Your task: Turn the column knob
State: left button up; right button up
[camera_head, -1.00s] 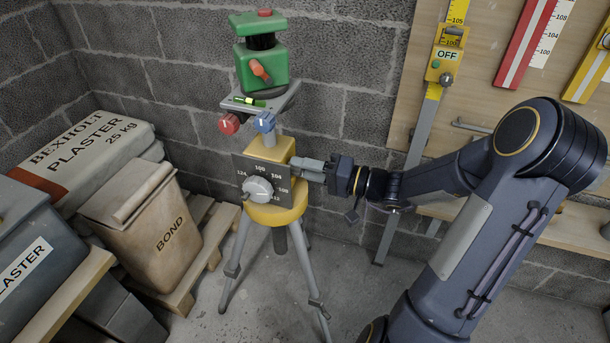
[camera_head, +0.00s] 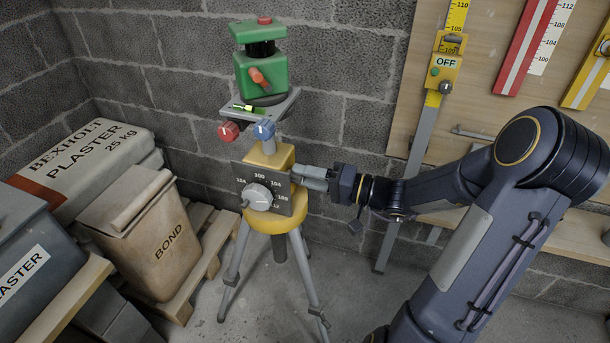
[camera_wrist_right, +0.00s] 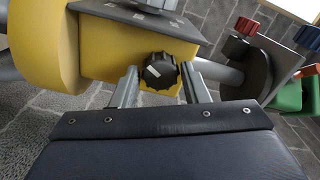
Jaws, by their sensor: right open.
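The yellow housing (camera_head: 282,157) sits on a grey tripod in the head view. Its front has a dark plate (camera_head: 244,172) with numbers and a pale grey round knob (camera_head: 257,196). In the right wrist view, a black ridged knob (camera_wrist_right: 160,66) with a white mark is on the side of the housing. My right gripper (camera_head: 300,178) is open at the right side of the housing. In the wrist view, its two fingertips (camera_wrist_right: 160,78) are on either side of the black knob; I cannot tell whether they touch it. In the head view this knob is hidden. My left gripper is out of view.
A green instrument (camera_head: 262,75) stands above the housing, with a red knob (camera_head: 228,131) and a blue knob (camera_head: 264,129) below it. A bond bag (camera_head: 150,240) and a plaster bag (camera_head: 95,165) are at left. A board with rulers (camera_head: 490,100) is at right.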

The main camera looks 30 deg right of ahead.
jog(key=v, duration=0.7)
jog(key=shift+s, duration=0.1)
jog(key=s+a+n+g+h, duration=0.4)
jog(key=s+a+g+h, duration=0.2)
jog(key=s+a+g, duration=0.65)
jog(key=s+r+t+h+p, duration=0.1)
jog(key=r+t+p, duration=0.1)
jog(key=r+p, duration=0.8)
jog(key=s+r+t+h+p, duration=0.1)
jog(key=s+r+t+p, duration=0.1)
jog(key=r+p, duration=0.8)
jog(key=shift+s+p, duration=0.3)
jog(key=shift+p, duration=0.4)
jog(key=shift+a+t, duration=0.1)
jog(key=shift+t, duration=0.15)
